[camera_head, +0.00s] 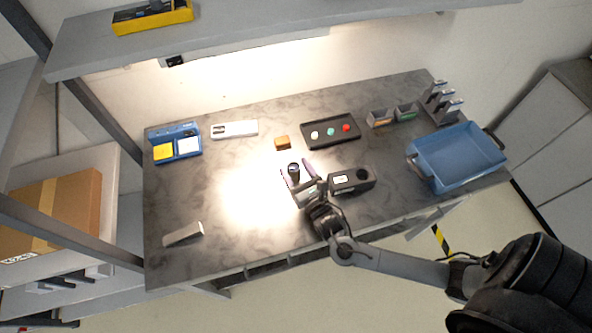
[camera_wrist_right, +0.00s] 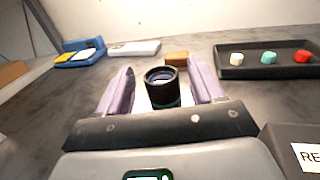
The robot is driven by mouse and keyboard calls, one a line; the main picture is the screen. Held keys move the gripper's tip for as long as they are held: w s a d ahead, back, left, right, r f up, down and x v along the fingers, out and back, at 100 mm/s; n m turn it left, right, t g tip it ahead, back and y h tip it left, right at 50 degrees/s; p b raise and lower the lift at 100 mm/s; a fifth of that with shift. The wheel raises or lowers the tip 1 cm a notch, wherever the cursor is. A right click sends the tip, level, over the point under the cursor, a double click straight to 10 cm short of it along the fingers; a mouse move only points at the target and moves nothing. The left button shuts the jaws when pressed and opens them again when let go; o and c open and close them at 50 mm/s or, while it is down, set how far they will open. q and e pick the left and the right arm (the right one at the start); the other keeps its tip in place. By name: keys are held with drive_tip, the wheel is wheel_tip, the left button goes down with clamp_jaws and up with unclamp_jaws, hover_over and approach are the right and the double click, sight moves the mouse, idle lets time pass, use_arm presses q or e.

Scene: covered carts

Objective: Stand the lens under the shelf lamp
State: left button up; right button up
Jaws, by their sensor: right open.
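The lens (camera_head: 294,169) is a short black cylinder standing upright on the grey bench, at the right edge of the bright pool of light. In the right wrist view the lens (camera_wrist_right: 162,88) shows its dark open top. My right gripper (camera_head: 297,174) is open, with its pale purple fingers on either side of the lens; I cannot tell whether they touch it. The shelf lamp (camera_head: 250,45) is a pale strip under the shelf, lighting the wall and bench. My left gripper is not in view.
A black labelled device (camera_head: 352,181) lies close right of my right gripper. Behind are an orange-brown block (camera_head: 282,142) and a black tray (camera_head: 305,140) with coloured pieces. A blue bin (camera_head: 455,158) stands at right. The bench's left middle is clear.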

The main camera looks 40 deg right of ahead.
drive_tip(key=v, duration=1.2)
drive_tip(key=shift+f+p, duration=0.1)
drive_tip(key=shift+p, duration=0.3)
